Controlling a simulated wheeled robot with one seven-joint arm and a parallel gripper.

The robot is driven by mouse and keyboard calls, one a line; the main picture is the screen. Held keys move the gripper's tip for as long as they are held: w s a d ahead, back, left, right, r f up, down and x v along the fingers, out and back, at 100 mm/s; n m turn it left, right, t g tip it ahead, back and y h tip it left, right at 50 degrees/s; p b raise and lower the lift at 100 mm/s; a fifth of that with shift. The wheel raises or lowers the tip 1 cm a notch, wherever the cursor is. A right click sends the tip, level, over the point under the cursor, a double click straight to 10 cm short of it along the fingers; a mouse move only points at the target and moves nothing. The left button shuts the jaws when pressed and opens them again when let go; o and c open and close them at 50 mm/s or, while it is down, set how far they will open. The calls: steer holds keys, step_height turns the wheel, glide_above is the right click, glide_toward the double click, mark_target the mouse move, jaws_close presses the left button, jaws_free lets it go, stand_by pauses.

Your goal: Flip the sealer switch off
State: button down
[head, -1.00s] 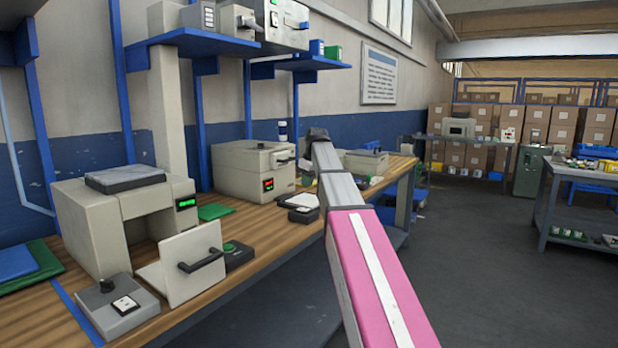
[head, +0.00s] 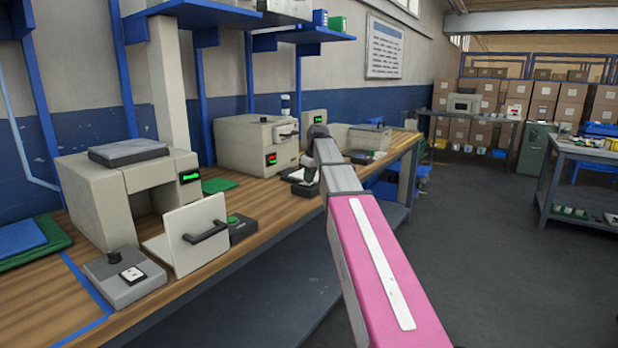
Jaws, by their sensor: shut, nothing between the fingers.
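A grey control box (head: 125,292) with a black knob and a small white-framed rocker switch (head: 132,274) sits at the bench's near left edge. I cannot tell whether this is the sealer switch or which way it is set. A beige machine (head: 242,150) with a red-lit panel (head: 271,159) stands farther along the bench. A larger beige machine (head: 85,200) with a green display stands at the left. My arm reaches over the bench's front edge toward its far part. My gripper is hidden behind the arm links, and I cannot make it out.
A hinged beige panel with a black handle (head: 205,232) stands open at the bench front, beside a small box with a green button (head: 240,226). Blue shelves (head: 180,42) hang above. A side table (head: 580,150) is at the right. The floor between is clear.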

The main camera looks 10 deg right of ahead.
steer(key=shift+s+d+f, duration=0.15)
steer(key=shift+s+f, duration=0.05)
steer(key=shift+f, duration=0.15)
steer(key=shift+w+t+y, duration=0.1)
steer(key=shift+t+y, duration=0.2)
steer(key=shift+w, duration=0.15)
steer(key=shift+w+a+r, duration=0.3)
steer(key=shift+w+a, duration=0.1)
steer(key=shift+a, duration=0.15)
